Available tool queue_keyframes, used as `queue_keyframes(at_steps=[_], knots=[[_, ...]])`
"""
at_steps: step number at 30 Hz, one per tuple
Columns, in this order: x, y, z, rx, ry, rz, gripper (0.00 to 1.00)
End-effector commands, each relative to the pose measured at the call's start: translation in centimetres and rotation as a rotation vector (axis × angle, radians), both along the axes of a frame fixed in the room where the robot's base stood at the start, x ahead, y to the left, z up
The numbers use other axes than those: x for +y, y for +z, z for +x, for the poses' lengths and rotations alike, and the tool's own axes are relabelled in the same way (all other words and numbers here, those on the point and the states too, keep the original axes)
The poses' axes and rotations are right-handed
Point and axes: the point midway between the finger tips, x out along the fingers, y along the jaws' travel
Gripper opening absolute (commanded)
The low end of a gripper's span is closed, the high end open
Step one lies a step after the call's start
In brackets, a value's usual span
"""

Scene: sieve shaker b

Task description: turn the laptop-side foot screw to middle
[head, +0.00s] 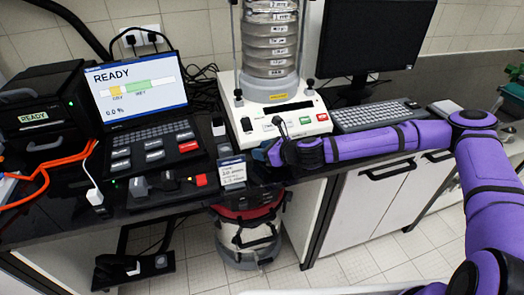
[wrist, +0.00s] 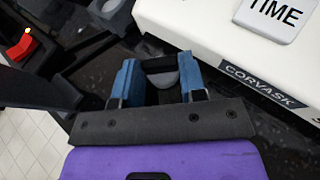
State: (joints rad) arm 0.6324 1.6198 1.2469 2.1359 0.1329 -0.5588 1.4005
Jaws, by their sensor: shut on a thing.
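The sieve shaker (head: 262,112) is a white base with a clear-and-grey sieve stack, to the right of the laptop (head: 140,95). Its white edge also shows in the wrist view (wrist: 200,35). The laptop-side foot screw (wrist: 163,76) appears as a dark and grey knob beside the shaker's edge, between my blue fingers. My gripper (wrist: 158,68) is shut on it, with one finger on each side. In the head view my gripper (head: 271,153) is at the shaker's front corner and hides the foot screw. The knob's turn position cannot be read.
A small label card (head: 232,172) stands close left of my gripper. Left of it is a dark device with a red switch (head: 199,180). A keyboard (head: 376,115) lies behind my forearm, right of the shaker. A red-topped vacuum (head: 248,215) stands below the counter.

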Motion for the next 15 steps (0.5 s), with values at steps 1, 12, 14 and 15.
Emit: queue_keyframes(at_steps=[1,12,14,15], knots=[[-0.14,0.02,0.21,-0.001,0.028,-0.002,0.15],[-0.24,0.01,0.43,-0.001,0.218,-0.001,0.15],[-0.24,0.02,0.43,-0.001,0.230,-0.001,0.15],[-0.26,0.02,0.43,-0.001,0.233,0.000,0.15]])
